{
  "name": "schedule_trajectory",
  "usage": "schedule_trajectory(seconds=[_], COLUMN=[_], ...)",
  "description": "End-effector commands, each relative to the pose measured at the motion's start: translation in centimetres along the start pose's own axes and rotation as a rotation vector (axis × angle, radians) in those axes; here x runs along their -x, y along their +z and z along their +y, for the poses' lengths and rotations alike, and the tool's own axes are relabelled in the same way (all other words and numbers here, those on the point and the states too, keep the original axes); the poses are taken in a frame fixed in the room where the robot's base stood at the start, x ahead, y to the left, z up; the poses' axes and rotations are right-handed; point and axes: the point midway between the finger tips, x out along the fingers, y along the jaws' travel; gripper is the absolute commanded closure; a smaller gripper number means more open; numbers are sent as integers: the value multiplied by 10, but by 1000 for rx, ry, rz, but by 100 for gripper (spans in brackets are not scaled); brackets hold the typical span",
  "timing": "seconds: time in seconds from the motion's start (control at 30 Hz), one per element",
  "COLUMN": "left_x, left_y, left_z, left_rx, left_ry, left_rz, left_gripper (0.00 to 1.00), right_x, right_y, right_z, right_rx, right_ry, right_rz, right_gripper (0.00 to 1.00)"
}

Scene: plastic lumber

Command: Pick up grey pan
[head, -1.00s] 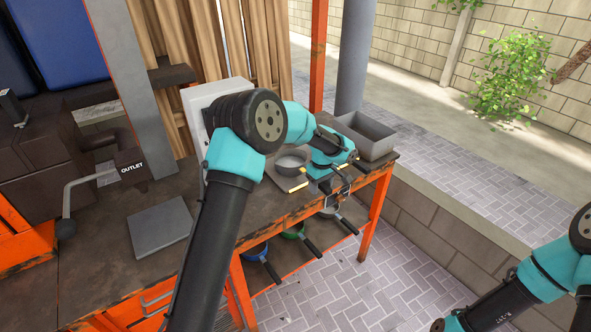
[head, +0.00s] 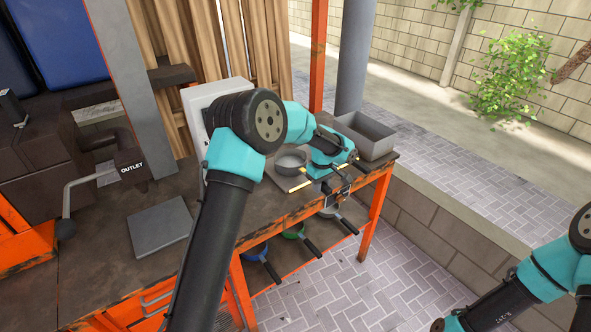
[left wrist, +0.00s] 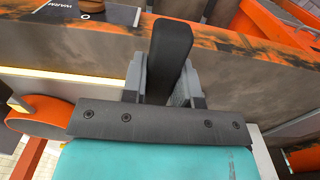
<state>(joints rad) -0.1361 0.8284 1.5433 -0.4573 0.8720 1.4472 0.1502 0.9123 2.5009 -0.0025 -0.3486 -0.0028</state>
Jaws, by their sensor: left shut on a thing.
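A grey pan (head: 291,161) sits on a flat grey plate at the right end of the workbench, and its round bowl shows in the head view. My left gripper (head: 338,194) is just in front of it, over the bench's front edge. In the left wrist view my left gripper (left wrist: 168,90) is shut on a black handle (left wrist: 171,48), which stands between its two fingers. The pan's bowl is not seen in that view, and the arm hides where handle and bowl meet in the head view. My right gripper is out of view; only its arm shows at lower right.
A grey open bin (head: 366,136) stands on the bench behind the gripper. Several pans, including a blue one (head: 254,251) and a green one (head: 294,231), hang or rest below the bench top. A flat grey plate (head: 160,228) lies at the left.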

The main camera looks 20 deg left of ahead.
Motion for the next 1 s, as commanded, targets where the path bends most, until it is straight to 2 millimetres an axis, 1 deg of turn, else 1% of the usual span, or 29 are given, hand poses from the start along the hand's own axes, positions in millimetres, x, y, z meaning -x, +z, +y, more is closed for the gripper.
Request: schedule_trajectory(seconds=[0.23, 0.37, 0.67, 0.87, 1.0], left_x=[1, 6, 36, 38, 40], left_y=[0, 0, -1, 15, 31], left_z=[0, 1, 1, -13, -27], left_rx=[0, 0, 0, -1, -2], left_ry=[1, 2, 1, -1, -2], left_rz=[1, 2, 4, 2, 2], left_gripper=[100, 100, 100, 100, 100], right_x=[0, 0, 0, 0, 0], right_y=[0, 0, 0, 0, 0], right_z=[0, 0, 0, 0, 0], right_rx=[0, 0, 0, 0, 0], right_ry=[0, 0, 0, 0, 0], right_rz=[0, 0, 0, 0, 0], right_gripper=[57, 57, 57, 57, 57])
